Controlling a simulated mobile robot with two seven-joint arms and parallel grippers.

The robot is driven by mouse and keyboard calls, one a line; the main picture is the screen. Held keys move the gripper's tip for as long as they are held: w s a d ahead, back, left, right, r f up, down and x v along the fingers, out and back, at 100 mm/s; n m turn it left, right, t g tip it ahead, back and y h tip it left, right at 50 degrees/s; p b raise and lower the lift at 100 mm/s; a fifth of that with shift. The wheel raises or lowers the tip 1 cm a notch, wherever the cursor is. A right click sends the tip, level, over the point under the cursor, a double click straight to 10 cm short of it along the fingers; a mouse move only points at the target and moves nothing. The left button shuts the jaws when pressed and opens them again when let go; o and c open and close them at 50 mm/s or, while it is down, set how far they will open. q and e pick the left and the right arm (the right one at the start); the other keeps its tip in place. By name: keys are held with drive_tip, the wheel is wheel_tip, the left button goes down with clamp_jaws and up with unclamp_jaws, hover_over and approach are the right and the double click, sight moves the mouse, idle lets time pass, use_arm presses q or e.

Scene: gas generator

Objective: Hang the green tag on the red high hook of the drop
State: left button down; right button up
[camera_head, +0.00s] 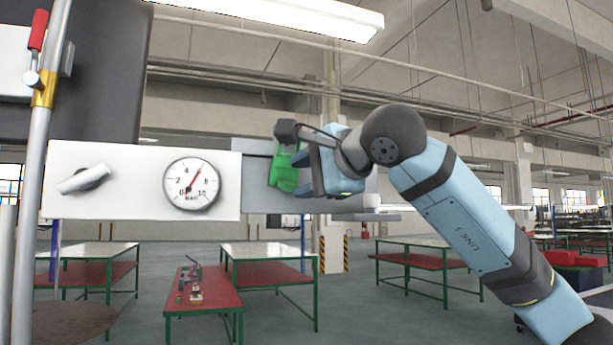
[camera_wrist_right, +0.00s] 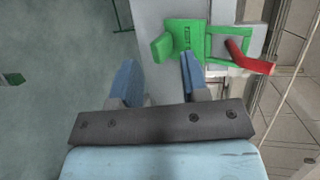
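The green tag (camera_head: 283,171) is at the right end of the grey panel, just left of my right gripper (camera_head: 305,170) in the head view. In the right wrist view the tag (camera_wrist_right: 186,38) has a flat plate, a projecting tab and an open loop. The red hook (camera_wrist_right: 238,55) passes through or across the loop; exact contact is unclear. My right gripper (camera_wrist_right: 159,70) is open, its two blue fingers apart, with the tab just beyond the gap between the tips. The red hook cannot be made out in the head view. My left gripper is out of view.
A white panel with a round gauge (camera_head: 192,184) and a knob (camera_head: 85,180) is left of the tag. A vertical pipe with a red-handled valve (camera_head: 38,30) stands at far left. Several tables, including a low red one (camera_head: 204,304), stand behind on open floor.

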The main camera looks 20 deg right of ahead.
drive_tip(key=b+v, duration=0.3)
drive_tip(key=v, duration=1)
drive_tip(key=shift+s+d+r, duration=0.15)
drive_tip(key=shift+s+d, duration=0.05)
drive_tip(key=shift+s, duration=0.15)
